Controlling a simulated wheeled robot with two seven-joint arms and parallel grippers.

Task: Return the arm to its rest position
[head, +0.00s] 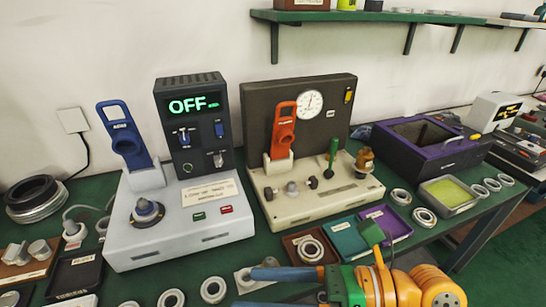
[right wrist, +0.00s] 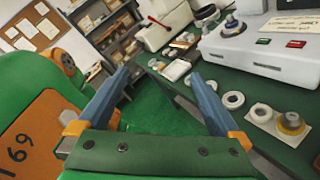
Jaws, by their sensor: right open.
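My right gripper (head: 244,288) comes in from the bottom right of the head view, its two blue fingers pointing left over the front edge of the green bench. The fingers are apart with nothing between them. In the right wrist view the gripper (right wrist: 158,73) also shows open and empty, with the green floor and the bench edge beyond it. Bearing rings (head: 213,289) lie on the bench close to the fingertips, and another ring (head: 311,249) sits in a brown tray. My left gripper is not in view.
A grey machine (head: 180,215) with an "OFF" display and a beige gauge machine (head: 310,190) stand behind the gripper. A purple box (head: 415,145) and a tray with a yellow-green pad (head: 449,195) are at the right. Green floor (right wrist: 150,115) lies clear beside the bench.

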